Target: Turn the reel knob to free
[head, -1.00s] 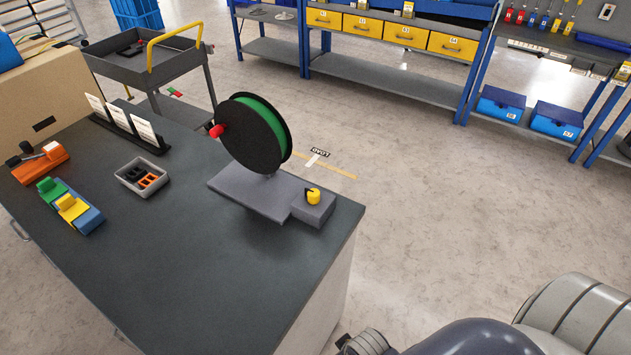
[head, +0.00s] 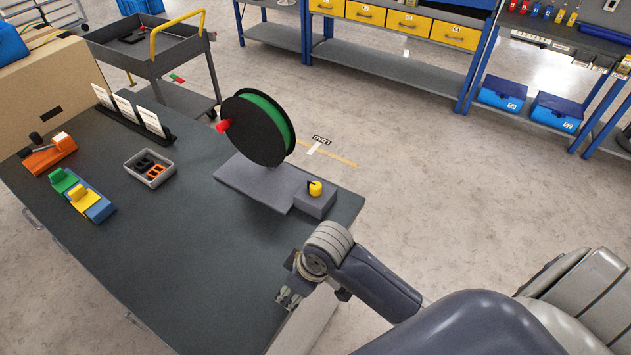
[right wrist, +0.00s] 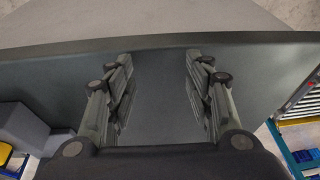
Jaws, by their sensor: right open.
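The reel (head: 258,128) is a black disc with a green rim, upright on a grey base plate (head: 240,180) near the table's far right corner. A red knob (head: 223,126) sticks out at its left side. A yellow knob (head: 315,187) with a black mark sits on a grey block (head: 316,204) at the base's right end. My right gripper (head: 288,298) is over the table's right edge, in front of the block and apart from it. In the right wrist view its fingers (right wrist: 160,90) are spread with nothing between them. My left gripper is not in view.
The dark table (head: 190,260) has free room in front of the reel. A grey bin (head: 150,168), green-yellow-blue blocks (head: 82,195), an orange tool (head: 48,154), a card stand (head: 136,118) and a cardboard box (head: 45,90) stand to the left. A cart (head: 150,60) stands behind.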

